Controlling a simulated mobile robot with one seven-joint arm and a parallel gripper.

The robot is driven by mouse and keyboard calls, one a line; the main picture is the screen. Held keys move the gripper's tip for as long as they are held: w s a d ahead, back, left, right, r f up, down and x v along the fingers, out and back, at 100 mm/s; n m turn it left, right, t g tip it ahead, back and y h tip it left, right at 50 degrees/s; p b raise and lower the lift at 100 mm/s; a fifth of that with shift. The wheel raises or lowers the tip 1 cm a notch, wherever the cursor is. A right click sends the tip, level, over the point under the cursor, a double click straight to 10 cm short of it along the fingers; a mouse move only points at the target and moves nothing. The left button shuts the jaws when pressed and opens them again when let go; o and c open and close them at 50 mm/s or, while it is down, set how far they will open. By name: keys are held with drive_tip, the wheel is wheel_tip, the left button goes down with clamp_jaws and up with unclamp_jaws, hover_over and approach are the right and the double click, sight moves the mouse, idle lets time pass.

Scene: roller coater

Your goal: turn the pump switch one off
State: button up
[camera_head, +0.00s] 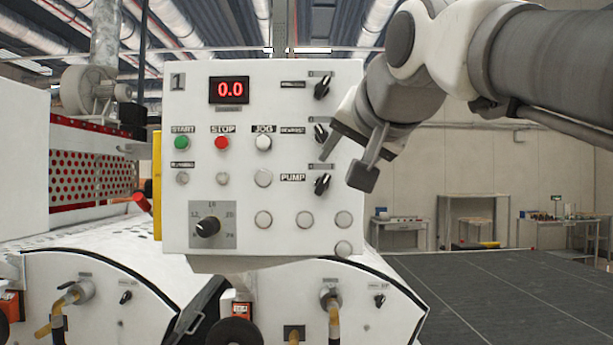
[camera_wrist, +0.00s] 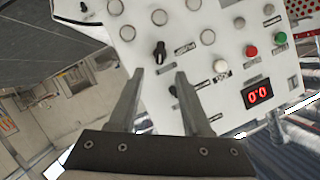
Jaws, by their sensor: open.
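The control panel (camera_head: 263,215) is white and marked "1". Its pump switch (camera_head: 322,184) is a black rotary knob beside the PUMP label (camera_head: 292,177), below two similar knobs, and its handle looks slightly tilted. My gripper (camera_head: 360,172) is at the panel's right side, just right of the pump switch. In the wrist view the view is turned over; my gripper (camera_wrist: 160,76) is open, its two fingers apart and nothing between them. The pump switch (camera_wrist: 159,52) shows just beyond the fingertips, roughly centred between them. I see no contact with the knob.
Two other black knobs (camera_head: 322,87) (camera_head: 320,132) sit above the pump switch, near my gripper. START (camera_head: 181,142), STOP (camera_head: 222,142) and JOG (camera_head: 263,142) buttons and a red "0.0" display (camera_head: 229,90) are left. Blank round buttons (camera_head: 303,219) lie below.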

sight(325, 181)
drive_tip(key=p+x, duration=0.1)
drive_tip(key=x, duration=0.8)
drive_tip(key=shift+w+p, duration=0.25)
drive_tip(key=shift+p, duration=0.05)
clamp_jaws()
